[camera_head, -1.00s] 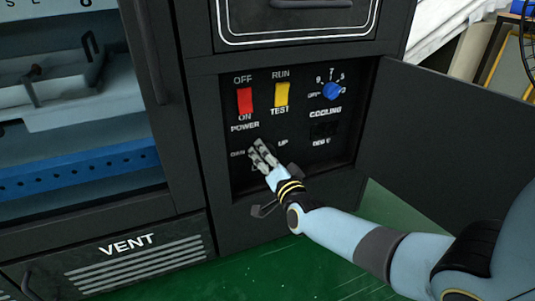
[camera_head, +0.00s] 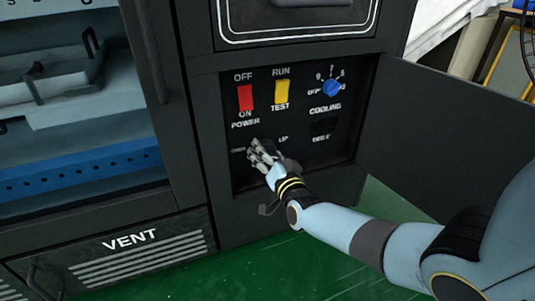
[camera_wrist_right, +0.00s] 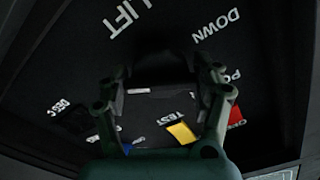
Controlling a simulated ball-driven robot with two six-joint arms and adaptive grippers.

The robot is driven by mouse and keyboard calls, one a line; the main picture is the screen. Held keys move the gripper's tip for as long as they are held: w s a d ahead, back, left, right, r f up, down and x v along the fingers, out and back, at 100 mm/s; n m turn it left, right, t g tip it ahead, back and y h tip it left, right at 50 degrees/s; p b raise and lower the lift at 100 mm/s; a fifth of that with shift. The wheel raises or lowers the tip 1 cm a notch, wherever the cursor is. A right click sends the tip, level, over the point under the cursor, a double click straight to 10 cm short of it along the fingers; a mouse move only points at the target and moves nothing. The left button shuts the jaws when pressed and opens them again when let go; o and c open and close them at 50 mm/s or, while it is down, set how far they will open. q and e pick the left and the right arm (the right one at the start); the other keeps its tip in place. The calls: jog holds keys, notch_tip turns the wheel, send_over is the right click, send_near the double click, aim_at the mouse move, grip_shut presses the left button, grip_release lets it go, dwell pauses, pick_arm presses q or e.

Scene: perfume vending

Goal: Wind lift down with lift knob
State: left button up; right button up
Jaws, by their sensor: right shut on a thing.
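In the right wrist view the gripper (camera_wrist_right: 163,75) faces the panel below the LIFT lettering (camera_wrist_right: 127,15) and the DOWN label (camera_wrist_right: 216,25). It is shut on the lift knob, which is too dark to make out there. The left gripper is out of view.
Above the gripper are a red power switch (camera_head: 245,97), a yellow run/test switch (camera_head: 281,95) and a blue cooling dial (camera_head: 331,88). An open dark door (camera_head: 445,140) stands to the right. A glass-fronted compartment with a blue perforated bar (camera_head: 80,170) is at left.

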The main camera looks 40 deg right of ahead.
jog(key=o, duration=1.2)
jog(key=v, duration=1.2)
jog(key=shift+f, duration=0.1)
